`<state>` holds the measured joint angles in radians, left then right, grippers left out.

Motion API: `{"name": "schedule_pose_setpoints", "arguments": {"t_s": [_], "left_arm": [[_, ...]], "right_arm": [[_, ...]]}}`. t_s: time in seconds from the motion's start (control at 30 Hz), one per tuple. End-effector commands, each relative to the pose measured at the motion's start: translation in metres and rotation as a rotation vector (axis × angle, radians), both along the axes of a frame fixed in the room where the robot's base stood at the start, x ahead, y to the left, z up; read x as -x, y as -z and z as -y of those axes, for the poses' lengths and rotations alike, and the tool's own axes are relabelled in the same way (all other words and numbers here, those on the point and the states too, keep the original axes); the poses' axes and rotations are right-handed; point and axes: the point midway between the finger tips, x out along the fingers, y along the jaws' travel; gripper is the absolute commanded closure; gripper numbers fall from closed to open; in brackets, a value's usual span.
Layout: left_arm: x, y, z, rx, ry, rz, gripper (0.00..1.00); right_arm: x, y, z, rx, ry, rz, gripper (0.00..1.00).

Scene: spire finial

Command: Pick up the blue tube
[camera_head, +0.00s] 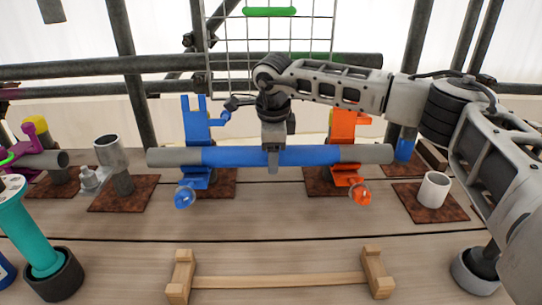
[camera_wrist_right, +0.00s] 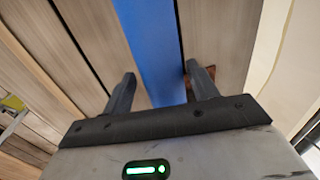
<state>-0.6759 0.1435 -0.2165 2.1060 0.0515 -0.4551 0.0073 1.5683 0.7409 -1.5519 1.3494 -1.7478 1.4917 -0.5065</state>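The blue tube (camera_head: 230,156) lies level across a blue stand (camera_head: 194,122) and an orange stand (camera_head: 343,125); its middle is blue and its ends are grey. My right gripper (camera_head: 273,158) points down over the blue middle part, with one finger in front of the tube. In the right wrist view the blue tube (camera_wrist_right: 150,50) runs between the two spread fingers of my right gripper (camera_wrist_right: 161,88). A gap shows beside the left finger; the right finger is close to the tube's edge, and contact there is unclear. My left gripper is out of view.
A wooden frame (camera_head: 278,281) lies at the front of the plank table. A teal post (camera_head: 28,230) stands at left, a grey cup (camera_head: 112,152) behind it, and a white cup (camera_head: 434,189) at right. A wire rack (camera_head: 235,55) and scaffold poles stand behind.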

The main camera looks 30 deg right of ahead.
Motion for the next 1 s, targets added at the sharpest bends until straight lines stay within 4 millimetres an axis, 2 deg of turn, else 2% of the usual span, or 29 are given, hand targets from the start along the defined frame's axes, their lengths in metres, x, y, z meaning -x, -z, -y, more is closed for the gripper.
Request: {"name": "schedule_pose_setpoints", "arguments": {"t_s": [0.03,0.1,0.2,0.67,0.87,1.0], "left_arm": [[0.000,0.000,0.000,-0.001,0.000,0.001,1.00],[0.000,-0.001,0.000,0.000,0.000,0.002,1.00],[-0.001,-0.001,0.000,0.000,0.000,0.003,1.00],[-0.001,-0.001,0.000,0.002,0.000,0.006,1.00],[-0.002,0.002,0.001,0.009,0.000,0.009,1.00],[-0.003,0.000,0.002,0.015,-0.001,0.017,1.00]], "right_arm": [[0.000,0.000,0.000,0.000,0.000,0.000,0.56],[0.000,0.000,0.000,0.000,0.000,0.000,0.76],[0.000,0.000,0.000,0.000,-0.001,-0.001,1.00],[-0.001,-0.010,-0.001,-0.003,-0.001,0.007,1.00],[-0.002,-0.033,-0.001,-0.004,-0.002,0.011,1.00],[0.011,-0.054,-0.012,-0.003,-0.005,0.010,1.00]]}}
